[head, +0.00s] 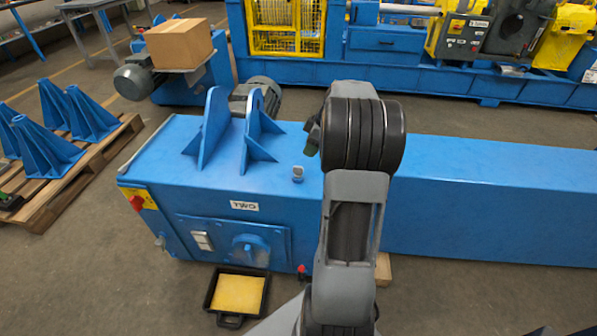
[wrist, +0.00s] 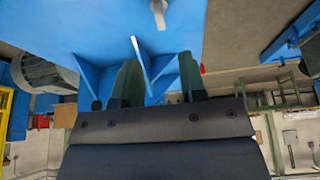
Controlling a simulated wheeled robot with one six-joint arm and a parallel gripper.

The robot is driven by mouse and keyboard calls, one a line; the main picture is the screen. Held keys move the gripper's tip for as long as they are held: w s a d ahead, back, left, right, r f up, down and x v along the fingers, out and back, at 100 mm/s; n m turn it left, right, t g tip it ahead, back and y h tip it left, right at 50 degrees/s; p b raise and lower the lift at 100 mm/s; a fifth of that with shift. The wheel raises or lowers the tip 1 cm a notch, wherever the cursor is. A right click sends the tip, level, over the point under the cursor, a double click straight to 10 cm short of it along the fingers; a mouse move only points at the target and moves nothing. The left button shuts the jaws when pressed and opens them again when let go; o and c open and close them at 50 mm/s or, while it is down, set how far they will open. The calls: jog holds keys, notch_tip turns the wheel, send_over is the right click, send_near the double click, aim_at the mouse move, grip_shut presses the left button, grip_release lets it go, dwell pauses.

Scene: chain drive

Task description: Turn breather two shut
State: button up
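A long blue housing (head: 440,200) carries a white label (head: 245,206) reading TWO. A small grey-white fitting, which looks like the breather (head: 297,173), stands on its top face, left of my arm. In the wrist view a grey fitting (wrist: 159,12), apparently the same breather, shows at the top edge, beyond my fingertips. My gripper (wrist: 158,72) is open, with two dark green fingers apart and nothing between them. In the head view my arm hides most of the gripper; a dark green part (head: 312,138) shows above the housing, apart from the breather. Its exact turn position is too small to tell.
Two upright blue brackets (head: 209,130) stand on the housing left of the breather. A black tray with a yellow inside (head: 238,294) and a red-topped fitting (head: 302,269) are at the front. A red switch (head: 137,203) is on the left end. The housing top to the right looks clear.

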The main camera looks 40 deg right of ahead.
aim_at(299, 167)
jog(key=b+x, duration=0.1)
jog(key=x, duration=0.9)
jog(key=shift+w+a+f+b, duration=0.1)
jog(key=shift+f+b, duration=0.25)
jog(key=shift+b, duration=0.05)
grip_shut()
